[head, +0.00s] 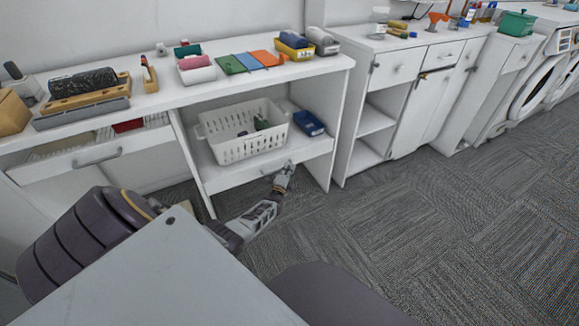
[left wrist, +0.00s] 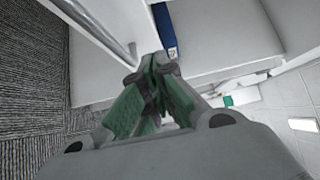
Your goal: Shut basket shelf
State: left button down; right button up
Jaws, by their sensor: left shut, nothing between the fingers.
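The basket shelf (head: 222,178) is a white pull-out shelf low in the white unit, with a metal bar handle on its front. A white slatted basket (head: 240,149) and a dark blue item (head: 308,123) sit on it. How far the shelf stands out is hard to tell. My left gripper (head: 285,170) is at the shelf front, by the handle. In the left wrist view, my left gripper (left wrist: 156,66) has its green-padded fingers together, empty, beside the bar handle (left wrist: 132,50). The blue item (left wrist: 165,28) shows just beyond them. My right gripper is not in view.
A white drawer (head: 130,141) stands open to the left of the shelf. The counter (head: 215,87) above holds rolls, coloured sheets and small trays. A cabinet with open shelves (head: 375,121) stands to the right. The grey carpet (head: 400,220) in front is clear on the right.

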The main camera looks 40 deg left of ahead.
pick_arm(q)
jog(key=p+v, duration=0.4)
jog(key=v, duration=0.4)
jog(key=shift+s, duration=0.2)
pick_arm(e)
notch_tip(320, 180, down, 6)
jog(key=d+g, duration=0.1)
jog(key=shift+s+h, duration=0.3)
pick_arm(q)
jog(key=shift+d, duration=0.1)
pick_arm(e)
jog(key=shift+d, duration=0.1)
pick_arm(q)
jog(key=shift+n, duration=0.3)
